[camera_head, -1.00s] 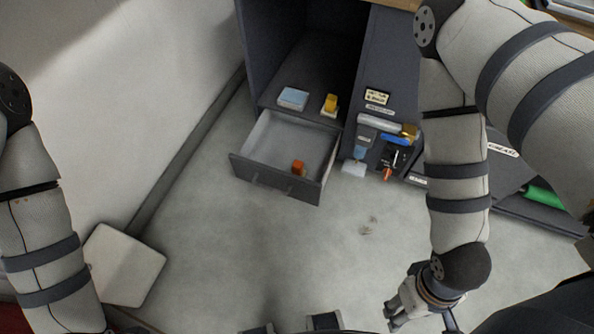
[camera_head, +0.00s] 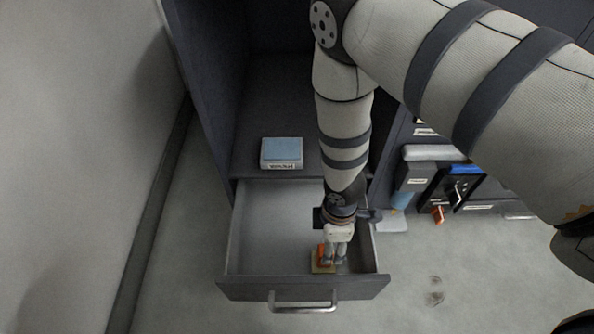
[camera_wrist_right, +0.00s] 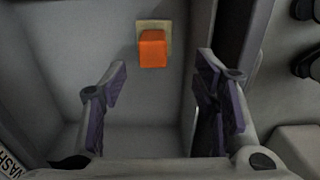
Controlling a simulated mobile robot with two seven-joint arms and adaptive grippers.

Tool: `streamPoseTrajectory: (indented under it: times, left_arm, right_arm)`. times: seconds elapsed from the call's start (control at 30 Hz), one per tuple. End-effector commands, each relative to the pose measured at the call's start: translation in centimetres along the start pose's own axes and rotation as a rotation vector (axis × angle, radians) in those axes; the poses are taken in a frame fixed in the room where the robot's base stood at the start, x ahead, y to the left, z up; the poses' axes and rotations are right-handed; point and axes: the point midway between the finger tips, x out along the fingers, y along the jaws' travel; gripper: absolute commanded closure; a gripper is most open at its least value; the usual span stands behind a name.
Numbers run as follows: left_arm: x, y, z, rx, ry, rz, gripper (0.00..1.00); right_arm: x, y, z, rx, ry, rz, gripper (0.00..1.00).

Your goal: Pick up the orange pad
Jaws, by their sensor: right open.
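The orange pad (camera_head: 321,254) is a small block on a pale yellowish base inside the open drawer, close to its front right corner. In the right wrist view the orange pad (camera_wrist_right: 152,48) sits on its base beyond the fingertips, between their lines. My right gripper (camera_head: 338,258) is over the drawer, just right of the pad, and partly hides it in the head view. In the wrist view its two fingers (camera_wrist_right: 160,85) are spread with nothing between them. My left gripper is out of view.
The grey drawer (camera_head: 265,220) has raised walls and a front handle (camera_head: 303,303). A light blue pad (camera_head: 281,150) on a white base lies on the shelf behind. Right of the drawer are a dark unit with an orange lever (camera_head: 438,214) and a pale piece (camera_head: 392,222).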

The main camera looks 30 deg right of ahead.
Motion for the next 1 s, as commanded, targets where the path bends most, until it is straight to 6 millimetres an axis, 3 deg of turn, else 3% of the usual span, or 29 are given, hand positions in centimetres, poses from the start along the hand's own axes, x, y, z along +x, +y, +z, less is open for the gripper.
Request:
streamPoseTrajectory:
  times: [0.17,0.33,0.57,0.7,0.93,1.0]
  left_arm:
    - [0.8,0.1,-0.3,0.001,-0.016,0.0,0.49]
    - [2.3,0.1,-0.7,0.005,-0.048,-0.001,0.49]
    - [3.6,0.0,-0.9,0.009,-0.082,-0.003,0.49]
    - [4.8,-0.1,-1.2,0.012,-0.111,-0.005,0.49]
    - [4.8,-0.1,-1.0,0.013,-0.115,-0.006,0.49]
    - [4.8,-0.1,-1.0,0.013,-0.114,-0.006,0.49]
  right_arm:
    - [1.8,0.4,-0.1,-0.012,-0.002,0.004,0.45]
    - [5.8,0.4,-0.2,-0.011,-0.002,0.002,0.45]
    - [9.1,0.8,-0.6,-0.008,0.0,0.004,0.45]
    - [11.9,1.0,-0.8,-0.008,-0.002,0.001,0.45]
    - [12.0,1.2,-0.9,-0.007,0.002,0.007,0.45]
    - [12.0,1.2,-0.9,-0.007,0.002,0.007,0.59]
